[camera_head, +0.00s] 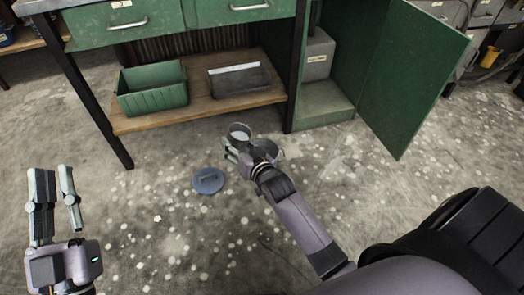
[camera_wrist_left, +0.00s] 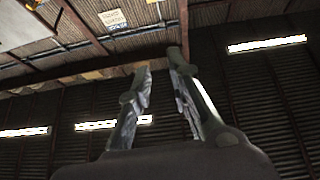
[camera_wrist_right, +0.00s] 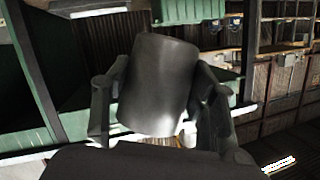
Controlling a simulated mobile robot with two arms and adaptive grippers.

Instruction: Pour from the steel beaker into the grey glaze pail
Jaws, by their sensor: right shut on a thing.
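The steel beaker (camera_head: 239,132) is held low above the floor in front of the workbench. My right gripper (camera_head: 237,149) is shut on it. In the right wrist view the beaker (camera_wrist_right: 158,85) sits between the fingers and leans a little. The grey pail (camera_head: 267,147) is just right of the beaker, partly hidden behind my right wrist; its inside cannot be made out. Whether the beaker's rim is over the pail cannot be told. My left gripper (camera_head: 54,170) is empty, with its fingers a little apart, far left of the pail. Its fingers (camera_wrist_left: 160,68) point up in the left wrist view.
A round blue lid (camera_head: 208,181) lies on the floor left of my right gripper. The workbench's wooden lower shelf (camera_head: 190,112) holds a green bin (camera_head: 152,92) and a grey tray (camera_head: 239,80). An open green cabinet door (camera_head: 413,75) stands at the right. The left floor is clear.

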